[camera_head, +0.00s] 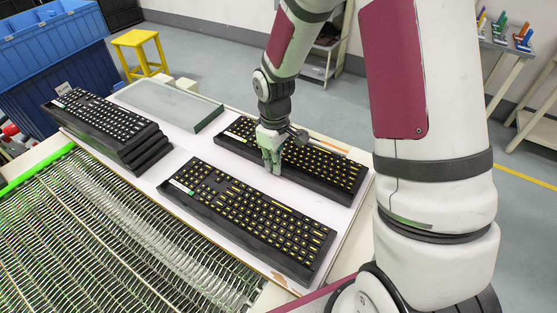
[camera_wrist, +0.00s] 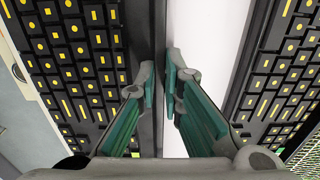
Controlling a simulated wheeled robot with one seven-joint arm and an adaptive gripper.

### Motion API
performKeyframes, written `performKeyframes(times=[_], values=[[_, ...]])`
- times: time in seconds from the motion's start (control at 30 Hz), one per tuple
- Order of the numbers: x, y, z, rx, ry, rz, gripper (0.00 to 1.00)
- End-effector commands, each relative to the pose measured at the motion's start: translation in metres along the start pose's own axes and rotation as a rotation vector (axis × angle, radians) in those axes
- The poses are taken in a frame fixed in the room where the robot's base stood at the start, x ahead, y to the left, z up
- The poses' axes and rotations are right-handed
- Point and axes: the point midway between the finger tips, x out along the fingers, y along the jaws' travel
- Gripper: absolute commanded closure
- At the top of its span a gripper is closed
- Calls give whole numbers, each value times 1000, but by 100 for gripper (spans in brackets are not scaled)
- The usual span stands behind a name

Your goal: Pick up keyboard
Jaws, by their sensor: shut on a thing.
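A black keyboard with yellow-marked keys (camera_head: 325,170) lies at the back right of the white table board. My gripper (camera_head: 271,165) points down at its front long edge and hides part of its keys. In the wrist view the two green-padded fingers of my gripper (camera_wrist: 168,95) are close together, shut on this edge. The held keyboard (camera_wrist: 78,55) fills the left of that view. A second black keyboard with yellow-marked keys (camera_head: 250,215) lies in front, apart from my gripper; it shows at the right of the wrist view (camera_wrist: 285,75).
A stack of black keyboards with white-marked keys (camera_head: 105,122) stands at the left. A greenish flat tray (camera_head: 165,103) lies behind it. A wire-mesh conveyor (camera_head: 110,235) runs along the front. Blue crates (camera_head: 55,60) and a yellow stool (camera_head: 140,50) stand behind.

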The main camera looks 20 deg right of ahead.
Motion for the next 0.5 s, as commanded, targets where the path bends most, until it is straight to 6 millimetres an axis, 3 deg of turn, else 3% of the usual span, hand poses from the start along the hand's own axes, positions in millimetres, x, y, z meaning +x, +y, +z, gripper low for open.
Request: performKeyframes(times=[0.33,0.5], values=[[-35,2,-1,0,4,5,100],[-38,-19,27,-1,0,3,100]])
